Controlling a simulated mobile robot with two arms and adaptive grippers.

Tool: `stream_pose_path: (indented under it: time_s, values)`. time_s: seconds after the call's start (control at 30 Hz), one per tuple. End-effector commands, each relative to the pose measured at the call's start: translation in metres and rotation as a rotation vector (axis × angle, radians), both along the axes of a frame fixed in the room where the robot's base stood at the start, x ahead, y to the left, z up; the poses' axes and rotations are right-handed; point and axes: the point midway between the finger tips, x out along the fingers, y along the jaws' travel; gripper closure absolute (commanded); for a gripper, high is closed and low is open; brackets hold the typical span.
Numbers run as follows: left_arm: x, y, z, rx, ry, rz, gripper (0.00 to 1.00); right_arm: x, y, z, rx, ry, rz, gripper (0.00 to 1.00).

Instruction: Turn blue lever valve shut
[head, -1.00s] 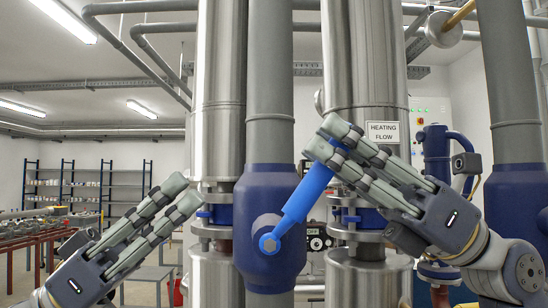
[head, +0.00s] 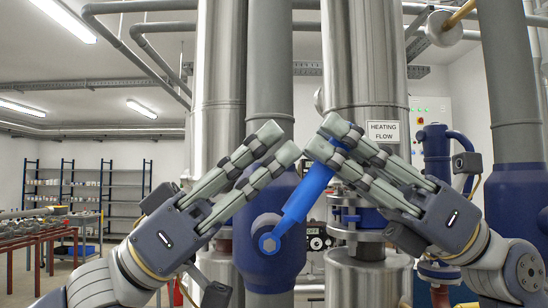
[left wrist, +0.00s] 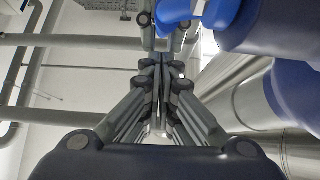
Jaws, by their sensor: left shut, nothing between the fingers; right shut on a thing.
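The blue lever (head: 305,201) is fixed by a bolt to the dark blue valve body (head: 257,222) on the grey vertical pipe. It slants up and to the right from the bolt. My right gripper (head: 328,138) is shut on the upper end of the lever, and its fingers hide that end. My left gripper (head: 283,142) is shut and empty, in front of the pipe, just left of the lever's upper end. In the left wrist view the left fingers (left wrist: 160,65) are together, with part of the blue lever (left wrist: 180,12) beyond them at the top.
Steel columns (head: 366,60) stand behind the pipe. A "HEATING FLOW" sign (head: 383,131) is on the right one. A second blue valve body (head: 515,215) stands at the far right.

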Motion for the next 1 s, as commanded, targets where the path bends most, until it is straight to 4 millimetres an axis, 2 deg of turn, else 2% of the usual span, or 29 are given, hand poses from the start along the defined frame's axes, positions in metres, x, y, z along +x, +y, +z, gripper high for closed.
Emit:
stream_pose_path:
  time_s: [0.9,0.93,1.0]
  values:
    - [-0.001,-0.021,-0.011,0.004,0.001,-0.001,1.0,0.001,0.003,-0.002,-0.008,0.002,0.001,1.0]
    - [-0.001,-0.021,-0.011,0.005,0.0,-0.001,1.0,0.001,0.003,-0.002,-0.008,0.002,0.001,0.85]
    - [-0.001,-0.022,-0.012,0.006,0.001,-0.002,1.0,0.0,0.003,-0.002,-0.009,0.001,0.002,0.69]
